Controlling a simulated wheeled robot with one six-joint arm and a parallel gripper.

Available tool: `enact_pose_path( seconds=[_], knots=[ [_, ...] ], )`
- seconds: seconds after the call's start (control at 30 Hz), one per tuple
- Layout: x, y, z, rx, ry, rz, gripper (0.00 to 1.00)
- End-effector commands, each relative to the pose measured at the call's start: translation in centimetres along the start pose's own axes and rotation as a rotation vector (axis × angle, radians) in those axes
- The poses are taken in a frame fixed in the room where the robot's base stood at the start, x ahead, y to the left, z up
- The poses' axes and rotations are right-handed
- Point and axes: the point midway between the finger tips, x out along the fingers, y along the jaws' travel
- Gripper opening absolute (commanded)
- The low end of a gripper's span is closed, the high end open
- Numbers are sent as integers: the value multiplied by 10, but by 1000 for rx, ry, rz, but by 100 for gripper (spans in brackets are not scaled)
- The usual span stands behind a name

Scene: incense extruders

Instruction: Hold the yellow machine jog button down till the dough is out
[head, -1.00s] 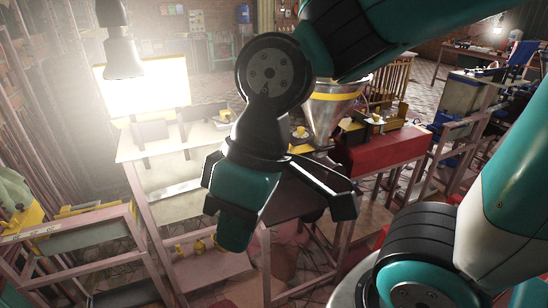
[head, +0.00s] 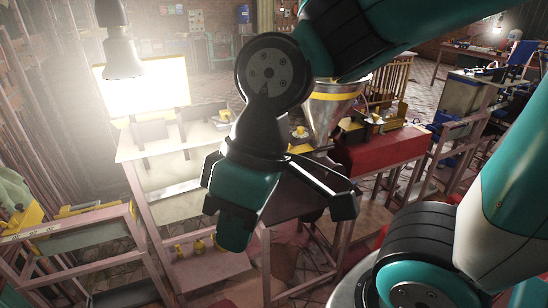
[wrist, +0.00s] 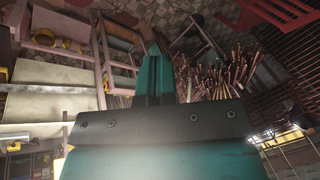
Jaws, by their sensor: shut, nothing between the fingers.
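A metal hopper with a yellow band (head: 334,97) stands behind my gripper in the head view, beside a red machine body (head: 385,149) with small yellow parts on top. A yellow knob (head: 300,132) shows left of the hopper and another yellow knob (head: 225,115) on the pale bench. I cannot tell which of these is the jog button, and no dough is clearly visible. My gripper (head: 236,232) hangs in front of the benches, pointing down, apart from the machines. In the wrist view my gripper's teal fingers (wrist: 155,75) are together and empty.
A pale bench (head: 165,145) with a bright panel (head: 148,84) stands at the left. More machines stand along the right, and yellow parts (head: 25,218) sit at the left edge. A bundle of thin sticks (wrist: 222,75) shows in the wrist view. A lamp (head: 122,58) hangs upper left.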

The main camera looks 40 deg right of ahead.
Motion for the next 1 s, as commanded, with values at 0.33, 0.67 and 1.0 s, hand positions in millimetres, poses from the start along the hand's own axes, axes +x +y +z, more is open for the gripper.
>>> enact_pose_path(
  seconds=[0.33, 0.67, 1.0],
  knots=[
    [0, 0, 0, 0, 0, 0, 0],
    [-1, 1, -2, 6, 3, 1, 0],
    [-33, 97, -105, 471, 245, 95, 0]
  ],
)
